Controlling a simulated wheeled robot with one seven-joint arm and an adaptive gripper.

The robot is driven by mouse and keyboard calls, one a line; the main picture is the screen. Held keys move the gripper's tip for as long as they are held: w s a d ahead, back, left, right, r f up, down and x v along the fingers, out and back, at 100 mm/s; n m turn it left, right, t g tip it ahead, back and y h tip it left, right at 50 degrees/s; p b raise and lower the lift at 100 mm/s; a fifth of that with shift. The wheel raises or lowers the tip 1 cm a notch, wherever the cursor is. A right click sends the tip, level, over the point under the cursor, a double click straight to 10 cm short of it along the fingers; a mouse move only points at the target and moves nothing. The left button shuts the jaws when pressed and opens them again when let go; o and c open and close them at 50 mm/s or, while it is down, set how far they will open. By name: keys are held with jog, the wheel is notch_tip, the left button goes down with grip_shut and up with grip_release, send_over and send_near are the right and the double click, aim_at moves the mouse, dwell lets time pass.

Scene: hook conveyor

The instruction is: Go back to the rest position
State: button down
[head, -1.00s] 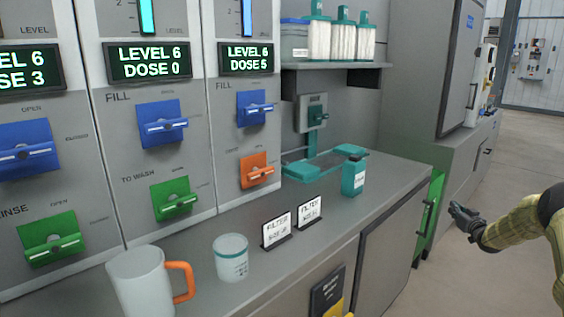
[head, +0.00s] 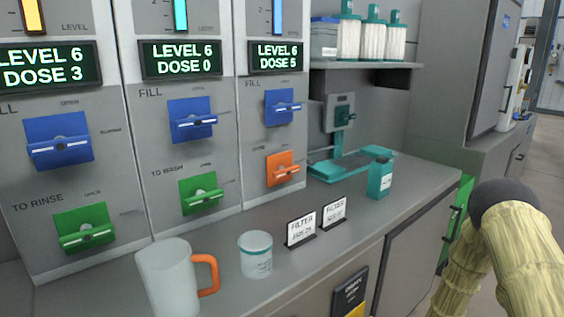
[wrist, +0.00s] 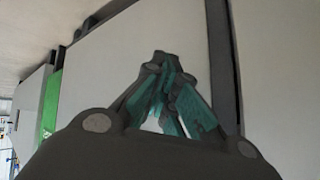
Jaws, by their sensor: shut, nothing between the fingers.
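My gripper (wrist: 165,70) shows in the wrist view with its fingers shut and empty, in front of pale grey cabinet fronts (wrist: 120,55). In the head view the gripper is out of sight. Only my bent arm in its yellowish sleeve shows at the lower right, in front of the counter's right end and the green panel (head: 458,215). No object is held.
The counter (head: 225,287) carries a white mug (head: 165,275) with an orange handle, a white cup (head: 256,262), two filter signs (head: 301,229) and a teal bottle (head: 380,178). Dispensers with blue, green and orange levers stand behind. Floor shows at right.

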jog(key=s+a+f+g, duration=0.1)
jog(key=s+a+f, duration=0.1)
jog(key=s+a, duration=0.35)
jog(key=s+a+f+g, duration=0.2)
jog(key=s+f, duration=0.1)
jog(key=s, duration=0.5)
jog(key=s+a+r+n+g, duration=0.1)
jog(key=s+a+g, duration=0.15)
jog(key=s, duration=0.85)
jog(key=s+a+r+g, duration=0.15)
jog(key=s+a, duration=0.25)
jog(key=s, duration=0.8)
jog(key=s+a+r+n+g, duration=0.1)
jog(key=s+a+g, duration=0.2)
jog(key=s, duration=0.8)
notch_tip(320, 180, up, 22)
jog(key=p, duration=2.2)
jog(key=shift+w+d+t+h+p, duration=0.2)
jog(key=shift+d+t+h+p, duration=0.1)
jog(key=shift+p, duration=0.05)
